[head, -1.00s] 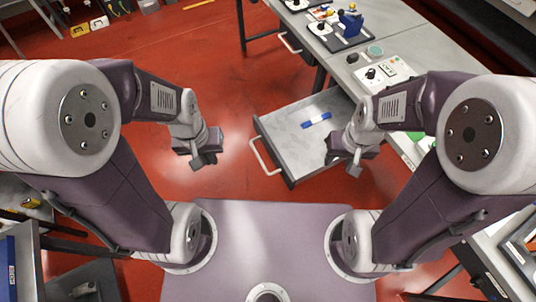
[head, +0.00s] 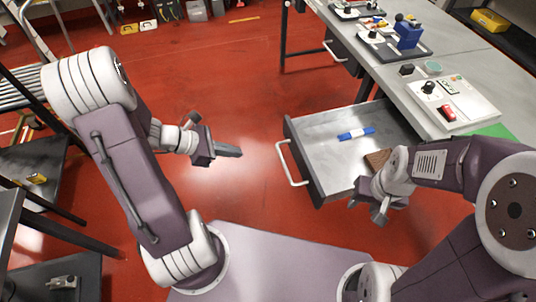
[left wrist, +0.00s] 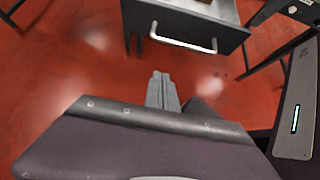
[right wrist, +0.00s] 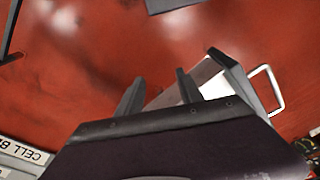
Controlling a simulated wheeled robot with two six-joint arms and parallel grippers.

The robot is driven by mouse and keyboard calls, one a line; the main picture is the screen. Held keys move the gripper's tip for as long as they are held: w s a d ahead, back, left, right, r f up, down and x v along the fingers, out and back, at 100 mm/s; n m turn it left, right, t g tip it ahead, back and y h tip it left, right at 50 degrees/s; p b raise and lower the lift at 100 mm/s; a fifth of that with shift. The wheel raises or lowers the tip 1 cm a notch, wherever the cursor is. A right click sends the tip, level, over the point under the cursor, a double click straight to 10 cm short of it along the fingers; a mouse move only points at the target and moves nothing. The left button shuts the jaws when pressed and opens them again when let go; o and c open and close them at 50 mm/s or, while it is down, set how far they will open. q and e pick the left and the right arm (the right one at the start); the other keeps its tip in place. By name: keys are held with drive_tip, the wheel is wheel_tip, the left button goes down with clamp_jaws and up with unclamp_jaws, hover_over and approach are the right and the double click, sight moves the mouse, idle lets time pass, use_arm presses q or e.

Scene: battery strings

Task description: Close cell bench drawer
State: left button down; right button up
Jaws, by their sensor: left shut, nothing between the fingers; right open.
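The cell bench drawer (head: 330,180) stands pulled out from under the bench, its metal handle (head: 290,165) facing the open floor. A blue and white item (head: 356,134) and a brown block (head: 378,160) lie in it. My left gripper (head: 238,152) is shut and empty, left of the handle and apart from it. In the left wrist view the shut fingers (left wrist: 162,90) point towards the drawer front and handle (left wrist: 183,43). My right gripper (head: 366,209) is open, near the drawer's near side; the arm hides part of that side. The right wrist view shows the handle (right wrist: 271,90).
The bench top (head: 400,85) carries a control panel (head: 455,105) and a blue device (head: 408,35) above and behind the drawer. A second, closed drawer (head: 343,50) is further along. Red floor (head: 220,90) in front of the drawer is clear.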

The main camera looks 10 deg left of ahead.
use_arm(q)
drive_tip(key=w+d+f+b, duration=0.2)
drive_tip(key=w+d+f, duration=0.3)
drive_tip(key=d, duration=0.4)
drive_tip(key=shift+w+d, duration=0.2)
